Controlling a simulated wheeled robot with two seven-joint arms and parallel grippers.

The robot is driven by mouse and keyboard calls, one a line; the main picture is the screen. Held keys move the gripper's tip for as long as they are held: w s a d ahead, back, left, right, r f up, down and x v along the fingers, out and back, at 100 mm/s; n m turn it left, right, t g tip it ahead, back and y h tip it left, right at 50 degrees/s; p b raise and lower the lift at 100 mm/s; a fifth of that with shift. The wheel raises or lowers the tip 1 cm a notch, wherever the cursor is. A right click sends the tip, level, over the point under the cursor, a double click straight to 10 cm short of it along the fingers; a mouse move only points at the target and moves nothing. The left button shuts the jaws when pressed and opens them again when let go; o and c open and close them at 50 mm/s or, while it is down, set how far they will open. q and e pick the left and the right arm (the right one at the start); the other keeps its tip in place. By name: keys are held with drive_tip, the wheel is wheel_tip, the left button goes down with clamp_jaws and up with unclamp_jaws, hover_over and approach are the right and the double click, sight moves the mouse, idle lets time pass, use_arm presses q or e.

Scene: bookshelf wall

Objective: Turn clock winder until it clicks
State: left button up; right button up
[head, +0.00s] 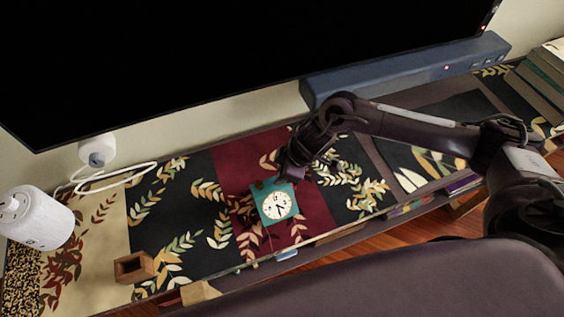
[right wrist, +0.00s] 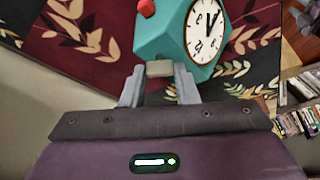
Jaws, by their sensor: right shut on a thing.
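The teal cube clock (head: 258,205) with a round white dial stands on the patterned runner, over its dark red band. It also shows in the right wrist view (right wrist: 165,38), with the dial on its right side and a red knob (right wrist: 147,8) on top. A small beige winder (right wrist: 160,69) sticks out of the face toward my wrist camera. My right gripper (right wrist: 159,75) is shut on the winder, one finger at each side. In the head view my right gripper (head: 292,172) is at the clock's back and hides the winder. My left gripper is not in view.
A blue-grey soundbar (head: 405,72) lies behind my right arm, below a large black screen (head: 220,60). A white cylindrical speaker (head: 36,218) and a small wooden box (head: 134,267) stand at left. Books (head: 540,85) are at the far right. The runner left of the clock is mostly clear.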

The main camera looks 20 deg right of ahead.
drive_tip(key=m+p, duration=0.2)
drive_tip(key=m+t+h+p, duration=0.1)
drive_tip(key=m+p, duration=0.1)
drive_tip(key=p, duration=0.1)
drive_tip(key=m+p, duration=0.2)
drive_tip(key=p, duration=0.1)
drive_tip(key=shift+s+a+r+t+h, duration=0.15)
drive_tip(key=shift+s+r+t+h, duration=0.1)
drive_tip(key=shift+t+h, duration=0.05)
drive_tip(key=m+p, duration=0.2)
drive_tip(key=shift+f+m+h, duration=0.1)
drive_tip(key=shift+m+h, duration=0.2)
drive_tip(key=shift+h, duration=0.1)
drive_tip(key=shift+f+m+t+h+p, duration=0.1)
drive_tip(key=shift+m+t+h+p, duration=0.35)
drive_tip(key=shift+m, duration=0.45)
drive_tip(key=shift+w+a, duration=0.1)
drive_tip(key=o, duration=1)
drive_tip(key=v, duration=0.7)
drive_tip(key=shift+r+p, duration=0.35)
drive_tip(key=shift+p, duration=0.05)
